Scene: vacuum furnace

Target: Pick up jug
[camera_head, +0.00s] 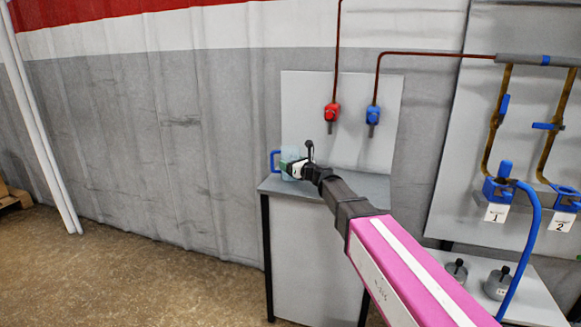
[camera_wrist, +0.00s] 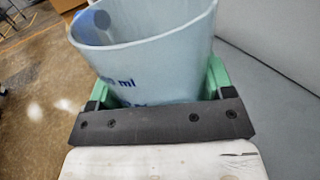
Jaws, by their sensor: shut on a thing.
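The jug is a pale translucent vessel with a blue handle. In the head view the jug (camera_head: 290,153) is at the left end of the small grey table, its handle pointing left. In the wrist view the jug (camera_wrist: 150,62) fills the upper middle, with dark blue "ml" lettering on its side and its open rim at the top. My gripper (camera_head: 288,165) reaches it from the right. In the wrist view the green fingers of my gripper (camera_wrist: 160,80) are on either side of the jug, shut on it. The jug's base is hidden, so I cannot tell whether it touches the table.
The grey table (camera_head: 340,185) stands against the wall, its top otherwise mostly clear. A red tap (camera_head: 331,113) and a blue tap (camera_head: 373,115) hang on the panel above it. Blue pipework (camera_head: 530,230) and grey weights (camera_head: 497,284) stand at the right. The floor at left is open.

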